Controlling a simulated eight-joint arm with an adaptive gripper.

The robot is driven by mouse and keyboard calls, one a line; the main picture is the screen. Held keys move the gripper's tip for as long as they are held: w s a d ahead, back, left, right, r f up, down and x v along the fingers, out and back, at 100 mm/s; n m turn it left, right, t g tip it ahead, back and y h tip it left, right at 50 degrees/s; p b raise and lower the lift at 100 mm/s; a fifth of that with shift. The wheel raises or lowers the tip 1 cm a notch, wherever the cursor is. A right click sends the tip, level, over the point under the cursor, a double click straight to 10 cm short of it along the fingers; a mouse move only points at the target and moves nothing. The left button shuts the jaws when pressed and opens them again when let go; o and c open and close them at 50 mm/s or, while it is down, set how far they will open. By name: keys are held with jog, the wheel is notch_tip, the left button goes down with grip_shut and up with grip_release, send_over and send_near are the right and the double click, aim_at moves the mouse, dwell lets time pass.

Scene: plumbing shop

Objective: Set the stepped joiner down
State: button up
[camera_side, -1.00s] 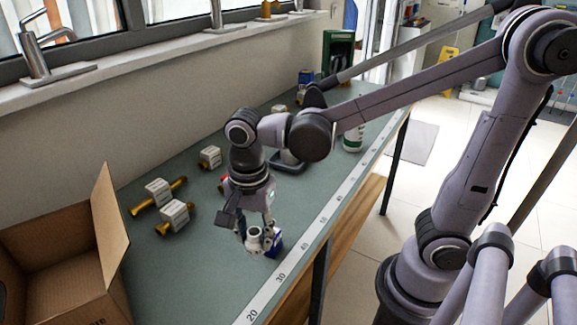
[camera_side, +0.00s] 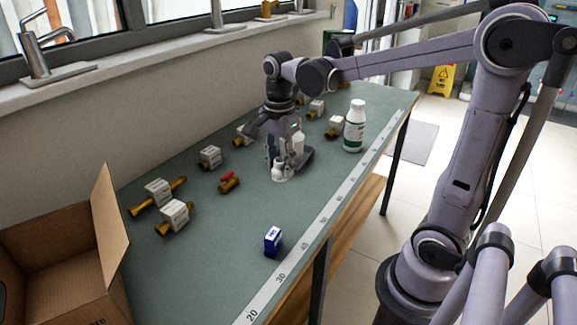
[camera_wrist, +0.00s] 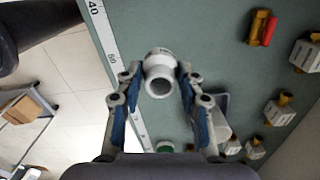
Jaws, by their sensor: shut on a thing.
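The stepped joiner is a white plastic fitting with a wider and a narrower round section. In the wrist view the joiner (camera_wrist: 160,70) sits between the two fingertips, its open end towards the camera. My gripper (camera_wrist: 157,80) is shut on it. In the side view my gripper (camera_side: 281,160) points down over the middle of the green bench, with the white joiner (camera_side: 279,173) at its tips, low over the surface. I cannot tell whether the joiner touches the bench.
A dark grey object (camera_side: 306,158) stands close behind my gripper. A red-handled brass valve (camera_side: 229,183) lies left, a blue box (camera_side: 273,241) in front, a white bottle (camera_side: 354,126) at right. Tagged brass fittings line the wall side. Bench (camera_side: 235,245) around the blue box is clear.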

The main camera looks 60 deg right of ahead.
jog(key=shift+w+d+f+m, duration=0.1)
jog(key=shift+w+d+m, duration=0.05)
jog(key=shift+d, duration=0.35)
jog(key=shift+w+d+m, duration=0.15)
jog(key=shift+d, duration=0.3)
jog(key=w+a+f, duration=0.2)
jog(key=a, duration=0.1)
jog(key=w+a+f, duration=0.1)
jog(key=a+f, duration=0.1)
jog(key=a, duration=0.1)
jog(key=w+a+f, duration=0.2)
jog(key=a, duration=0.1)
jog(key=shift+w+a+f, duration=0.3)
jog(key=shift+a+f, duration=0.05)
jog(key=shift+f, duration=2.1)
jog(key=shift+f, duration=0.15)
jog(key=o, duration=0.9)
jog(key=shift+o, duration=0.2)
